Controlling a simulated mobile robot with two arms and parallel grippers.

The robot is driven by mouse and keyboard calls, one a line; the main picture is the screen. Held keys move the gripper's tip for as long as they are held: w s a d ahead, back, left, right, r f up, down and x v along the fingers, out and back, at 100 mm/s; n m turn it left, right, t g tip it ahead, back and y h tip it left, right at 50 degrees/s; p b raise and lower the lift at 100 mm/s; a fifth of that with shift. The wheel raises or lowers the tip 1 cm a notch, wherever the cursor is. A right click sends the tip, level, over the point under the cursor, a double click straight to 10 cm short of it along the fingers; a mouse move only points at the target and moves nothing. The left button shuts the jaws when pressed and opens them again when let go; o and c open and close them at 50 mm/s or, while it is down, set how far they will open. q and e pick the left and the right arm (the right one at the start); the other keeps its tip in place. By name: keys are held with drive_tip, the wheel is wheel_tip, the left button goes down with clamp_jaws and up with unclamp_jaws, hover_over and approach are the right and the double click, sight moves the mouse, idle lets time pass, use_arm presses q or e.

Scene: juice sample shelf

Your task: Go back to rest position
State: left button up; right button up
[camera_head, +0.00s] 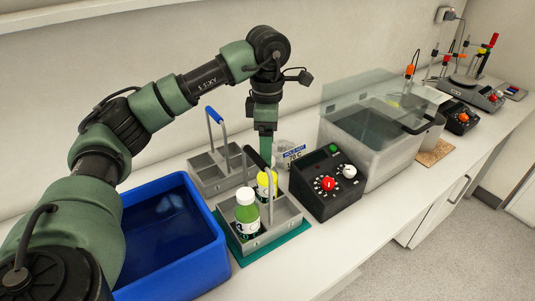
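My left arm reaches in from the left and bends down, so that my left gripper (265,146) is above the front bottle carrier. Its fingers are small here and partly behind the carrier's dark handle, so I cannot tell whether they are open or shut. The grey front carrier (272,233) stands on a teal mat (297,232). My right gripper is not in view.
A blue bin (178,278) stands at the left, under my arm. A grey carrier with a blue handle (215,177) stands behind. A black control box (327,183) and a clear lidded tank (388,150) stand to the right. The white counter's front strip (310,265) is clear.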

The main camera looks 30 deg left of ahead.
use_arm(q)
drive_tip(key=shift+r, duration=2.75)
